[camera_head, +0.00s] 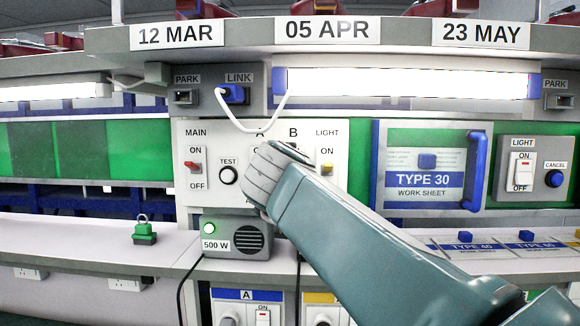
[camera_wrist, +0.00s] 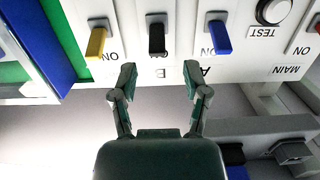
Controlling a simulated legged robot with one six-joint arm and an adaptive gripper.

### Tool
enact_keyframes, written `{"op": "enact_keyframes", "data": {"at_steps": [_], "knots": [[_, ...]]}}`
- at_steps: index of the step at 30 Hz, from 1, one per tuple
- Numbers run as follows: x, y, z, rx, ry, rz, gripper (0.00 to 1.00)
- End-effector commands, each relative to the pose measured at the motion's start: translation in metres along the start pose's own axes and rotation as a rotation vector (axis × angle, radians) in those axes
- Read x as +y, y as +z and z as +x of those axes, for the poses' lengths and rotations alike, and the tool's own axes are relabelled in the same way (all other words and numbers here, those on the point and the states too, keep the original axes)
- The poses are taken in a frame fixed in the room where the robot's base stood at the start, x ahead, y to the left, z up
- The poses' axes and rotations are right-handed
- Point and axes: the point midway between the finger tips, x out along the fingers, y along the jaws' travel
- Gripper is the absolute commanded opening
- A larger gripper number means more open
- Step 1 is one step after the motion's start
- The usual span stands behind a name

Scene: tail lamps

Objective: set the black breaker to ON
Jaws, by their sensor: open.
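The black breaker (camera_wrist: 157,38) is a small black toggle under the B label on a white panel (camera_wrist: 190,68). It shows in the wrist view, which is upside down, between a yellow toggle (camera_wrist: 96,42) and a blue toggle (camera_wrist: 220,37). My gripper (camera_wrist: 158,80) is open and empty, its two fingers spread either side of the line to the black breaker. The fingertips look apart from the breaker. Whether the lever is at ON or OFF I cannot tell. In the head view my arm covers the breaker and the gripper's fingers.
A speaker box marked 500 W (camera_head: 236,237) is below. A TYPE 30 door with blue handle (camera_head: 475,170) is right.

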Motion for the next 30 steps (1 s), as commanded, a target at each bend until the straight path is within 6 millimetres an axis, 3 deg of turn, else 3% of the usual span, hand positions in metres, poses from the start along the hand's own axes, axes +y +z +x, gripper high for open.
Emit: {"op": "enact_keyframes", "data": {"at_steps": [3,10,23,30], "knots": [[-0.001,0.000,-0.027,0.001,-0.003,0.000,0.60],[-0.002,0.001,-0.060,0.001,-0.002,-0.001,0.60],[-0.001,0.001,-0.066,0.004,0.000,-0.001,0.60],[0.023,-0.009,-0.074,0.169,-0.072,0.018,0.60]]}}
